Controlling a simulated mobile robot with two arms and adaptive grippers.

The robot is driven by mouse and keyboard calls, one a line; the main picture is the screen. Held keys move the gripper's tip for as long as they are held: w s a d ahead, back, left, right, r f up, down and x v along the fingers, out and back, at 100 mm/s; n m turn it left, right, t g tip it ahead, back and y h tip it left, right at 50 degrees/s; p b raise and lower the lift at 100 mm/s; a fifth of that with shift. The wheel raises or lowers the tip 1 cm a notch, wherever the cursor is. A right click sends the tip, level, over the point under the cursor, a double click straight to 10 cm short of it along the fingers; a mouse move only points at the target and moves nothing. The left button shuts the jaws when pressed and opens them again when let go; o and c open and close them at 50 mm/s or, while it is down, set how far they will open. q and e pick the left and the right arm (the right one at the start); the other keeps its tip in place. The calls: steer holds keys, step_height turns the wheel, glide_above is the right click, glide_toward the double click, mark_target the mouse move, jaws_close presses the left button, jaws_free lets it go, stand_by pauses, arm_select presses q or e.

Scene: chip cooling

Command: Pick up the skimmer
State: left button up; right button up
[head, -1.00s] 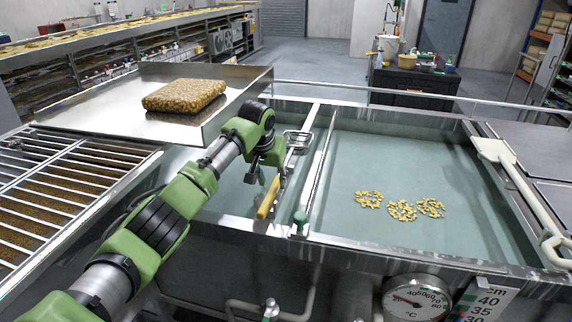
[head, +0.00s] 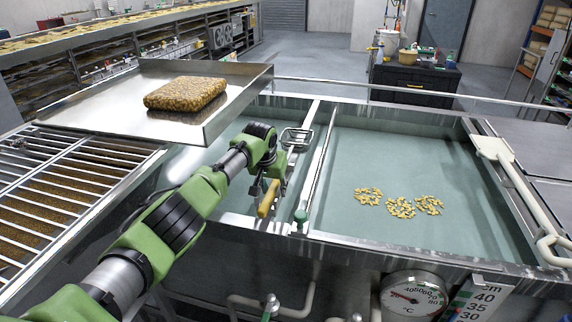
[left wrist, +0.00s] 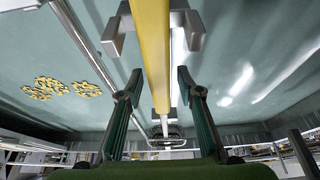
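The skimmer has a yellow handle (head: 268,199) and a wire head (head: 297,137). It lies along the metal divider between two water basins. In the left wrist view its yellow handle (left wrist: 151,50) runs between grey brackets, with a thin rod leading to the wire head. My left gripper (head: 264,188) is at the handle, pointing down. In the left wrist view the fingers of my left gripper (left wrist: 160,73) are spread on either side of the handle, with gaps visible on both sides. My right gripper is not in view.
Yellow chips (head: 401,207) lie in several clusters in the right basin. A cream paddle (head: 493,148) rests on the right rim. A metal tray (head: 100,103) with a brown block (head: 186,93) is at left, above a rack (head: 50,190). A thermometer (head: 413,296) is on the front wall.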

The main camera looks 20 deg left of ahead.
arm_select(q)
jaws_close()
steer(key=shift+r, duration=0.1)
